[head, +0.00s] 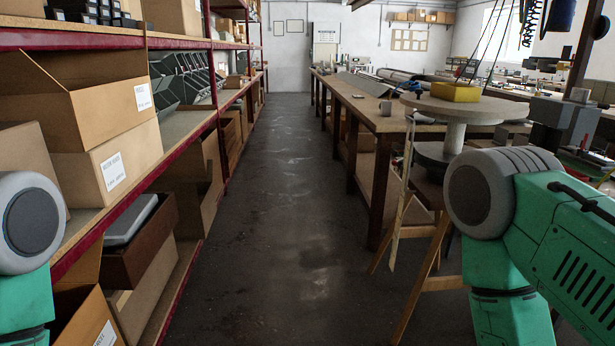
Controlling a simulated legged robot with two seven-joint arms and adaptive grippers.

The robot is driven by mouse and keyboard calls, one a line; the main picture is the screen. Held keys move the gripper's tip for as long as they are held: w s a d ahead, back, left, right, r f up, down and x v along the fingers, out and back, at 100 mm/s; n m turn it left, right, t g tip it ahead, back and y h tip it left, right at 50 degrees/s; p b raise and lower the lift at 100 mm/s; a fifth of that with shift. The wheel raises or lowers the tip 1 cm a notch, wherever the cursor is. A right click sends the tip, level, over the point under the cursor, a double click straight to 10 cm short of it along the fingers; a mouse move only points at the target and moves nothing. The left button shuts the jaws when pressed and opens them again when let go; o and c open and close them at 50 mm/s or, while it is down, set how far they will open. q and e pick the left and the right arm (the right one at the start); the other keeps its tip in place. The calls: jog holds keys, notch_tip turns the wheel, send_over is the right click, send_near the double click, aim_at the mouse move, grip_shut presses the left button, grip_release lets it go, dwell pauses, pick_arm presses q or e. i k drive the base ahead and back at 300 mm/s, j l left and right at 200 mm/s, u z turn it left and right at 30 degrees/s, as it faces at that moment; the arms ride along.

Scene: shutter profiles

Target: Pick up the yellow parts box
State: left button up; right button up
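A small yellow box (455,92) sits on a round grey-beige tabletop (470,108) at the upper right of the head view. The round top rests on a thick pedestal above a wooden stand. My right arm, green with a grey joint, fills the lower right, nearer to me than the box. Part of my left arm shows at the lower left edge. Neither gripper is in the picture, so what they hold is hidden.
A red-edged shelf rack (182,150) with cardboard boxes (118,165) lines the left side. A long wooden workbench (385,118) runs along the right. The dark floor aisle (275,220) between them is clear. Cables hang at the upper right.

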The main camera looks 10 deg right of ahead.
aim_at(451, 91)
jog(key=i+j+z, duration=0.1)
jog(key=i+z, duration=0.35)
jog(key=i+j+z, duration=0.2)
jog(key=i+z, duration=0.2)
jog(key=i+j+z, duration=0.7)
jog(key=z, duration=0.15)
jog(key=j, duration=0.1)
